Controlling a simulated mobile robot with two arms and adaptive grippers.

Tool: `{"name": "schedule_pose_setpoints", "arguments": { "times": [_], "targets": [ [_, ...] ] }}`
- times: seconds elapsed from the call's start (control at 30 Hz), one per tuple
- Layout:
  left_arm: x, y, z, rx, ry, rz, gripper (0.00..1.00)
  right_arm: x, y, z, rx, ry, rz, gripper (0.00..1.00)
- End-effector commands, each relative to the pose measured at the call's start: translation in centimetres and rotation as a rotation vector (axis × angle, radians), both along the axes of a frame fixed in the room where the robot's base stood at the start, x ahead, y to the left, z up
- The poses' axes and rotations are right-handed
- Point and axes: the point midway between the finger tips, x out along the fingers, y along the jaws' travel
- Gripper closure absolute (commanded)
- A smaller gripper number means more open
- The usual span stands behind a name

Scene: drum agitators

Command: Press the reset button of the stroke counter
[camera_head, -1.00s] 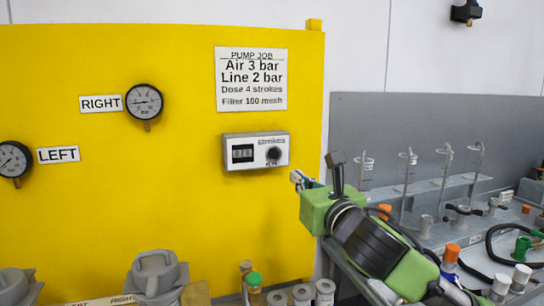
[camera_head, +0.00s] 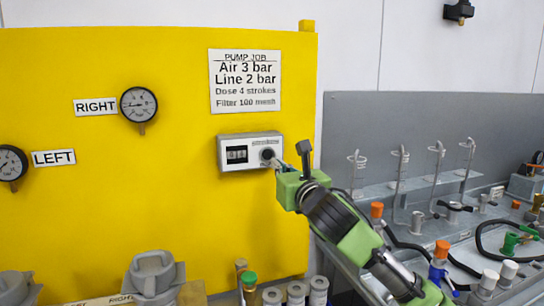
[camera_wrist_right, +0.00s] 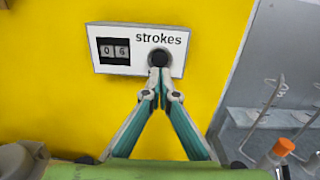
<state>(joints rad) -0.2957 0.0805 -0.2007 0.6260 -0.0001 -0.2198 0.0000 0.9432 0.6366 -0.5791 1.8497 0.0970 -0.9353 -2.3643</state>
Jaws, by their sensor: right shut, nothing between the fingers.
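The stroke counter (camera_head: 232,165) is a white-grey box on the yellow panel, with a dark digit window and a round black reset button (camera_head: 267,154) on its right side. In the right wrist view the counter (camera_wrist_right: 100,70) reads "06" beside the word "strokes", and the black button (camera_wrist_right: 158,58) is above my fingertips. My right gripper (camera_head: 277,163) is shut and empty, its tips at the lower edge of the button. In the wrist view its tips (camera_wrist_right: 159,72) overlap the button's lower edge; whether they touch it, I cannot tell. My left gripper is not in view.
A "PUMP JOB" sign (camera_head: 245,80) is above the counter. Two gauges (camera_head: 139,104) are on the panel at left. A grey bench (camera_head: 400,140) with wire hooks, hoses and orange-capped bottles is at right. Grey-lidded containers (camera_head: 153,275) stand below. The panel around the counter is clear.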

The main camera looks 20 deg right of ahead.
Motion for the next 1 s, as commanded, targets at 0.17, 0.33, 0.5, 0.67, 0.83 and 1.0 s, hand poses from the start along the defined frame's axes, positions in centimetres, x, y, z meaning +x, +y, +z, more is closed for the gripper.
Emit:
{"name": "schedule_pose_setpoints", "arguments": {
  "times": [0.17, 0.33, 0.5, 0.67, 0.83, 1.0],
  "targets": [
    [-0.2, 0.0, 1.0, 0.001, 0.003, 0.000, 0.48, 2.7, 0.2, 0.3, 0.003, 0.001, 0.001, 1.00],
    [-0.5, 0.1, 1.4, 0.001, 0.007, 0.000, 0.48, 4.3, 0.2, 0.3, 0.001, 0.001, 0.001, 1.00],
    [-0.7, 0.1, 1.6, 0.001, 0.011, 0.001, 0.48, 4.9, 0.3, 0.2, 0.000, 0.000, 0.001, 1.00],
    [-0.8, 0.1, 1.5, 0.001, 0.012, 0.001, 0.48, 5.0, 0.2, 0.2, 0.000, 0.000, 0.001, 1.00],
    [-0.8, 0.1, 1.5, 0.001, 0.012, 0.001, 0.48, 5.0, 0.2, 0.2, 0.000, 0.000, 0.001, 1.00],
    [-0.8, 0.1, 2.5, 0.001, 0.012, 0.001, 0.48, 5.6, 0.2, 0.6, -0.001, 0.001, -0.001, 1.00]
  ]
}}
